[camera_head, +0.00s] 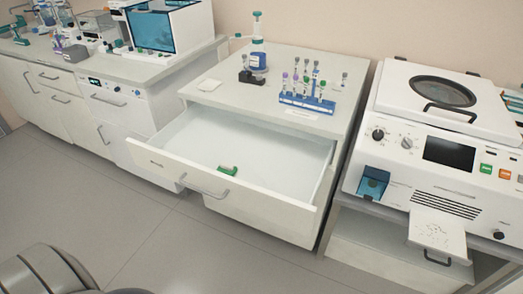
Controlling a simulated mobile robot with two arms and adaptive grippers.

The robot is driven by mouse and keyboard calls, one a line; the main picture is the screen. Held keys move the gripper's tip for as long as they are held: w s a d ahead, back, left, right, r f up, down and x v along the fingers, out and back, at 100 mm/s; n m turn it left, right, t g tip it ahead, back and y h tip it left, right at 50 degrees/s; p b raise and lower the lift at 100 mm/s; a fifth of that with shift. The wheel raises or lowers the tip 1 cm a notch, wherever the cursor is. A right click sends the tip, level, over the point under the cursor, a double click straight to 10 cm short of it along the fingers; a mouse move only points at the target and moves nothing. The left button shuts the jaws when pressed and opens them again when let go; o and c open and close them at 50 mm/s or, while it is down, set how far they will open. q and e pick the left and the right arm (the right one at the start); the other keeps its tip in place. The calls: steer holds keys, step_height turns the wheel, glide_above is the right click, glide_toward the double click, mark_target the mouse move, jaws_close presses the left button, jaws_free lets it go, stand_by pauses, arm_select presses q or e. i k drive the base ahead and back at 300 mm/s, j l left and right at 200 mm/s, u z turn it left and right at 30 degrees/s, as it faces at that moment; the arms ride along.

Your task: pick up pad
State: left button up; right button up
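A small flat white pad (209,85) lies on the left front part of the middle cabinet's top (222,68). Nothing covers it. Neither of my grippers is in view, so I cannot see whether they hold anything.
The cabinet's wide drawer (275,205) stands pulled out below the pad, with a small green object (228,170) inside. A blue tube rack (307,103) with several tubes and a blue-labelled bottle (257,60) stand behind and right of the pad. A white machine (440,140) stands at the right. Floor (170,245) is clear in front.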

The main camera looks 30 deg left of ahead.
mark_target(229, 169)
steer(key=k+j+u, duration=0.1)
steer(key=u, duration=1)
